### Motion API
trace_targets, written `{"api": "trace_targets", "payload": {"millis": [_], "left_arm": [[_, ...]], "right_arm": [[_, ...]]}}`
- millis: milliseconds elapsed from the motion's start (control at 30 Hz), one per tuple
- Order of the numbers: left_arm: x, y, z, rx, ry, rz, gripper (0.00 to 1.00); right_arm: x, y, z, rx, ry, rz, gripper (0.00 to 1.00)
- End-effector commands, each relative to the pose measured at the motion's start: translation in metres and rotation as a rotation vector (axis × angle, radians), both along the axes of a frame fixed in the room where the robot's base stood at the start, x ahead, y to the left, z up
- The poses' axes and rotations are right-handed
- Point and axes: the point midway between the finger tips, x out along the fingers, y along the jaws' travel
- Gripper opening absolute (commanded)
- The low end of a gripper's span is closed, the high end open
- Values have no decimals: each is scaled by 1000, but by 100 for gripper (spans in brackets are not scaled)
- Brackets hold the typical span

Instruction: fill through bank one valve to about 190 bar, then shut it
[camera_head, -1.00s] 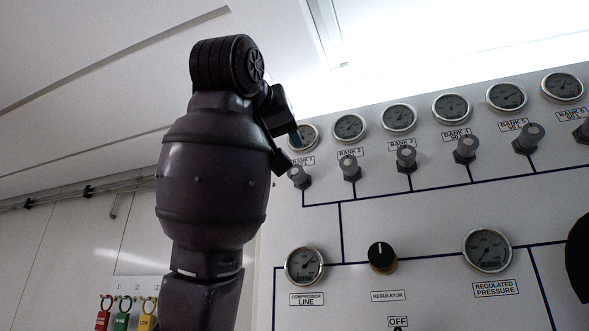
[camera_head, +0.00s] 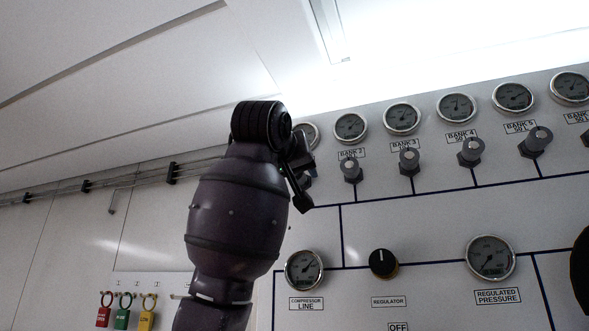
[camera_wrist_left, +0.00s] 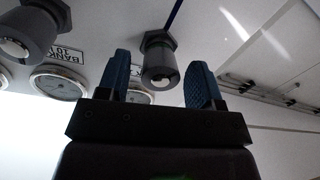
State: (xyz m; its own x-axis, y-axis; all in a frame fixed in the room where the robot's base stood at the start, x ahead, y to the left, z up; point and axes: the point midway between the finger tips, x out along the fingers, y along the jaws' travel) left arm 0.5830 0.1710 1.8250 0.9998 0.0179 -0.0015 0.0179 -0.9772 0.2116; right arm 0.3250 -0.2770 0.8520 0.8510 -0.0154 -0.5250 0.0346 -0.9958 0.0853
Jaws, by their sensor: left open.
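The bank one valve is a grey knob with a pale round end, seen between my left gripper's fingers in the left wrist view (camera_wrist_left: 160,62). In the head view it is hidden behind my left gripper (camera_head: 306,182). The left gripper (camera_wrist_left: 158,78) is open, its two blue fingers on either side of the knob; I cannot tell whether they touch it. The bank one gauge (camera_head: 313,133) is partly covered by my wrist in the head view, and its reading cannot be made out. My right gripper is not in view.
The bank two valve (camera_head: 351,170) is close on the right, with more valves and gauges beyond. Below are the compressor line gauge (camera_head: 304,270), the regulator knob (camera_head: 383,263) and the regulated pressure gauge (camera_head: 490,258). Coloured tags (camera_head: 122,318) hang at lower left.

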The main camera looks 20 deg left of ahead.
Motion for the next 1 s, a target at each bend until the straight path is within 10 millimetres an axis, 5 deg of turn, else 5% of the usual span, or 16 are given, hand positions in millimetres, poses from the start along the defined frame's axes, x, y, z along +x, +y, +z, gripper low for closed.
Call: {"api": "trace_targets", "payload": {"millis": [200, 533, 1000], "left_arm": [[0, 0, 0, 0, 0, 0, 60], [0, 0, 0, 0, 0, 0, 11], [-1, 0, 0, 132, -8, 1, 11]], "right_arm": [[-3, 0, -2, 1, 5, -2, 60], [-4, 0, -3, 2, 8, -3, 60], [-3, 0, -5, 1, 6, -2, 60]]}}
